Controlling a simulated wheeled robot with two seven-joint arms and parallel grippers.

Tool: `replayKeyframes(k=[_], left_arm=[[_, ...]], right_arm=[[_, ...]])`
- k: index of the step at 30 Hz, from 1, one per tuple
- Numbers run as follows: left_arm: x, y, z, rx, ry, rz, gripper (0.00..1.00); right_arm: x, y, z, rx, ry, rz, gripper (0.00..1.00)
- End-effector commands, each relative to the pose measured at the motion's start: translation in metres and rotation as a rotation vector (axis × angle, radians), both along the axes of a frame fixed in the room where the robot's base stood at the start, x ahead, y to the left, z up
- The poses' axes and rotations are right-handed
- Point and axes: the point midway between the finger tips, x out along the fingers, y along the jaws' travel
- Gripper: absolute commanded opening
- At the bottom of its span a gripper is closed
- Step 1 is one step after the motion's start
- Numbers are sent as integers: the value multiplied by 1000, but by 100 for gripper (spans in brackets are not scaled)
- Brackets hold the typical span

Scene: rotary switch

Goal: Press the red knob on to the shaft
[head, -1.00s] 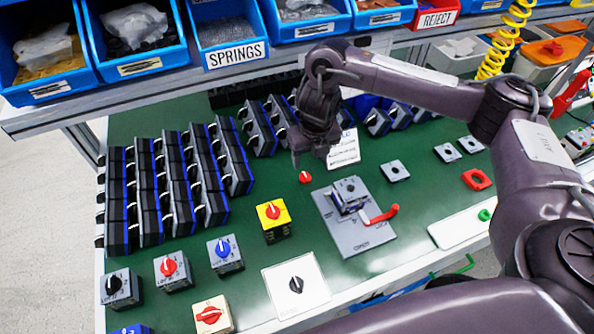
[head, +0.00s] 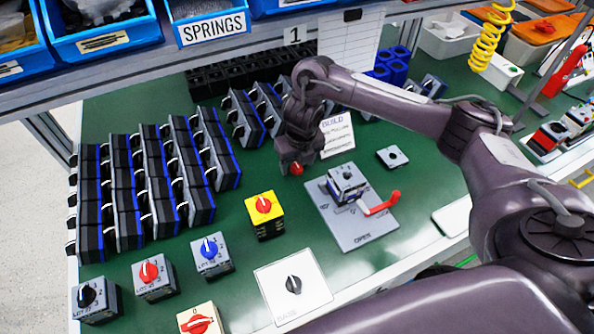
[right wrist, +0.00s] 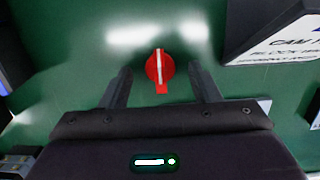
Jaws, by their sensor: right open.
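The red knob (head: 297,168) with a white line is at the tip of my right gripper (head: 291,162) in the head view. In the right wrist view the red knob (right wrist: 160,68) shows between the two spread fingers of my right gripper (right wrist: 160,82), with green gaps on both sides. The fingers are open and not touching it. A switch body (head: 346,180) with a grey faceplate sits in the grey fixture plate (head: 350,228), to the right of the knob. Its shaft is too small to make out. My left gripper is not in view.
A red lever (head: 382,204) sticks out from the fixture. A BUILD card (head: 337,135) stands behind it. Finished switches, one with a yellow face (head: 264,205), stand to the left front. Rows of black switch bodies (head: 150,185) fill the left. Green mat is clear around the knob.

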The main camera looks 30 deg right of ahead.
Motion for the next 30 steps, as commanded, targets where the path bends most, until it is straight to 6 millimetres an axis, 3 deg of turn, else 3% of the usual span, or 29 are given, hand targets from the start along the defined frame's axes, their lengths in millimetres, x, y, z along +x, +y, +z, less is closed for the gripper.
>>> replayKeyframes(k=[8, 19, 30], left_arm=[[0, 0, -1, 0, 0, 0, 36], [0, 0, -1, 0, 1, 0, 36], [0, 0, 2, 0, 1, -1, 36]], right_arm=[[1, -1, -3, -1, -1, 0, 56], [1, -1, -2, -1, -1, 0, 8], [1, 0, 3, -1, -3, 0, 8]])
